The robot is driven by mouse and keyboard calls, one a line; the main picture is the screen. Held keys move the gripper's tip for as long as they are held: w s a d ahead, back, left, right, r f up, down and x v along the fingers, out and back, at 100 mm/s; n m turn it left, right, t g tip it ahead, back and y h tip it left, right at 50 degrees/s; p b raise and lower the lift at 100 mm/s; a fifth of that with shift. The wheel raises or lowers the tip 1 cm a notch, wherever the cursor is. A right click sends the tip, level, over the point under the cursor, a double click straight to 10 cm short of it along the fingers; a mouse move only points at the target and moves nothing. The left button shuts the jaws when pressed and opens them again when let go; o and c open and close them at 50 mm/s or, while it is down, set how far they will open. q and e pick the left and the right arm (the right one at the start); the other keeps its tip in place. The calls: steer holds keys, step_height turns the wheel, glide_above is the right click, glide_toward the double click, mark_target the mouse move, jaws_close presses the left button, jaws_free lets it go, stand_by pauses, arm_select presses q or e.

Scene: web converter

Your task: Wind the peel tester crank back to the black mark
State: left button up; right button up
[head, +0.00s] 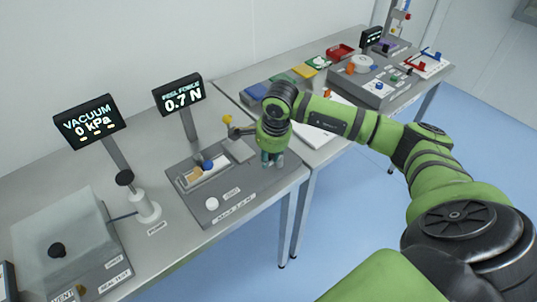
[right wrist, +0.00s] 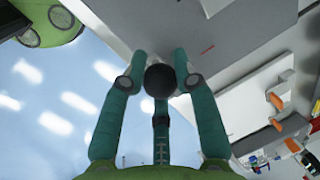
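The peel tester (head: 238,190) is a grey base near the right end of the near table. Its display (head: 180,97) reads PEEL FORCE 0.7 N. A tray with a blue round part and a tan piece lies on its top, and a white button (head: 212,204) sits near its front. My right gripper (head: 271,158) points down at the tester's right end and covers the crank there. In the right wrist view a dark round knob (right wrist: 160,80) lies between its teal fingers, which close around it. The black mark cannot be made out. My left gripper is not in view.
A vacuum display (head: 90,120) reading 0 kPa, a white post with a black knob (head: 146,208) and a clear-lidded leak tester (head: 62,245) stand to the left. A second table behind holds coloured trays (head: 340,52) and a grey fixture (head: 375,83). My right arm spans above it.

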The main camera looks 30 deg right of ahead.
jaws_close()
steer(key=shift+w+f+m+b, duration=0.25)
steer(key=shift+m+b, duration=0.25)
steer(key=shift+b, duration=0.75)
steer(key=shift+a+r+m+b, duration=0.1)
steer(key=shift+r+m+b, duration=0.05)
steer(key=shift+m+b, duration=0.3)
steer(key=shift+r, duration=0.1)
steer(key=o, duration=1)
jaws_free()
steer(key=shift+w, duration=0.1)
steer(key=shift+r, duration=0.15)
steer(key=r, duration=0.3)
steer(key=s+r, duration=0.1)
steer(key=r, duration=0.3)
steer(key=s+r, duration=0.1)
steer(key=r, duration=0.3)
steer(key=shift+s+a+r, duration=0.15)
steer(key=shift+r, duration=0.1)
